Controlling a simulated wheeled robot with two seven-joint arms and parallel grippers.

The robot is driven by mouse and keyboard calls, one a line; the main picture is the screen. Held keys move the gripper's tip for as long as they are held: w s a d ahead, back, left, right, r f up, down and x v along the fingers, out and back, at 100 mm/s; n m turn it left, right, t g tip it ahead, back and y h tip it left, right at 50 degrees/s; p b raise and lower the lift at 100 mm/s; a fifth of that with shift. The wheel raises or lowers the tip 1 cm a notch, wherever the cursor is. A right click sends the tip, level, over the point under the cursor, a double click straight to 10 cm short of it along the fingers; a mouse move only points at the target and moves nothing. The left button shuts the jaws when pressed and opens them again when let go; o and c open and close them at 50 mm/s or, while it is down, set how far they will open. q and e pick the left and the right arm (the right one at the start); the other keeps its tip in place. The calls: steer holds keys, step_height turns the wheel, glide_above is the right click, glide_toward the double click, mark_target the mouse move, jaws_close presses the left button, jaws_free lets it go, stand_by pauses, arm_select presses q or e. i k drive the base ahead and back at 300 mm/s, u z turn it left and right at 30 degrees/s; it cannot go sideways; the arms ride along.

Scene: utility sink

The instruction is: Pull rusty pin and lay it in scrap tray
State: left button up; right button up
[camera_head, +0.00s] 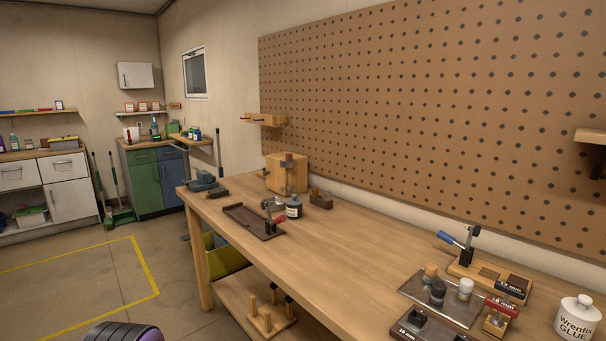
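A wooden block (286,174) stands at the far part of the workbench by the wall. A small reddish-brown piece (288,158) shows at its top front; it looks like the rusty pin, but it is too small to be sure. A shallow dark brown tray (241,215) lies nearer on the bench; it may be the scrap tray, and no label can be read. A red-handled tool (277,222) is at its right end. Neither of my grippers is in view.
The workbench (325,250) has a clear middle. At near right are a clear tray (440,312), a blue-handled clamp (462,245) and a glue jar (577,318).

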mark_target(274, 207)
steer(key=u, duration=1.7)
steer(key=i, duration=4.3)
steer(key=z, duration=2.2)
